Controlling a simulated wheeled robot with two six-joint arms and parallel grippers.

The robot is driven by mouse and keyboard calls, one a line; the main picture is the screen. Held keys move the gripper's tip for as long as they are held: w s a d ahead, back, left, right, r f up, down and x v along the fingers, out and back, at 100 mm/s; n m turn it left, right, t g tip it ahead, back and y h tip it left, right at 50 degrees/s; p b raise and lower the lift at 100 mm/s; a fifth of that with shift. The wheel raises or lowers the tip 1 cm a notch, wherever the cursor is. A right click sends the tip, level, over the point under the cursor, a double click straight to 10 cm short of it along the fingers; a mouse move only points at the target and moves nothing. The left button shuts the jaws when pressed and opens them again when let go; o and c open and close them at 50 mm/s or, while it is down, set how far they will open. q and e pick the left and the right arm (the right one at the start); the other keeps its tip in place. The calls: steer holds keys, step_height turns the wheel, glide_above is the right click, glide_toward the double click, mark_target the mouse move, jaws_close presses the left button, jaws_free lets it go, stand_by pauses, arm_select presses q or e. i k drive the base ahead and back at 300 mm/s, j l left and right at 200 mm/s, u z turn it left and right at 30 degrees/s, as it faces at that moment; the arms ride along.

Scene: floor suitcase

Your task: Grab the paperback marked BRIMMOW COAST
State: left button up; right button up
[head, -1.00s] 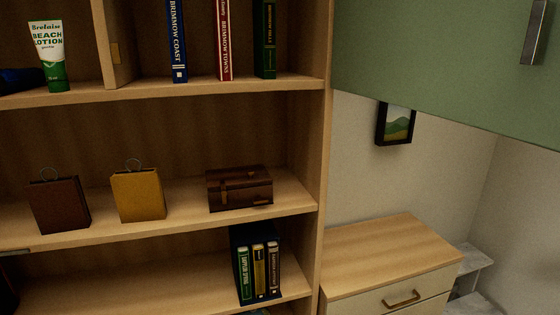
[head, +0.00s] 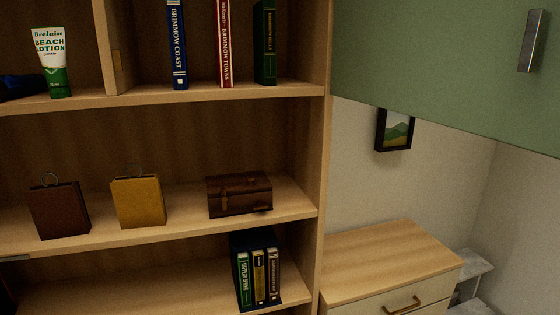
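The blue paperback marked BRIMMOW COAST (head: 177,45) stands upright on the upper shelf in the head view, its spine facing me and its top cut off by the frame edge. A red book marked BRIMMOW TOWNS (head: 224,45) stands to its right, with a gap between them. A dark green book (head: 265,42) stands further right, near the shelf's side wall. Neither of my grippers shows in the head view.
The upper shelf (head: 205,97) also holds a lotion tube (head: 52,62) left of a divider (head: 113,45). Lower shelves hold two bags, a brown chest (head: 239,194) and several books. A green door panel (head: 445,70) juts out at upper right, above a drawer cabinet (head: 390,262).

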mark_target(174, 12)
steer(key=l+u, duration=0.25)
steer(key=l, duration=0.35)
steer(key=l+u, duration=0.3)
steer(key=l, duration=0.35)
steer(key=l+u, duration=0.25)
steer(key=l, duration=0.4)
steer(key=k+l+u, duration=0.1)
steer(key=l+u, duration=0.15)
steer(key=l, duration=0.35)
steer(key=i+j, duration=0.15)
steer(key=j, duration=0.25)
steer(key=i+j, duration=0.15)
steer(key=j, duration=0.25)
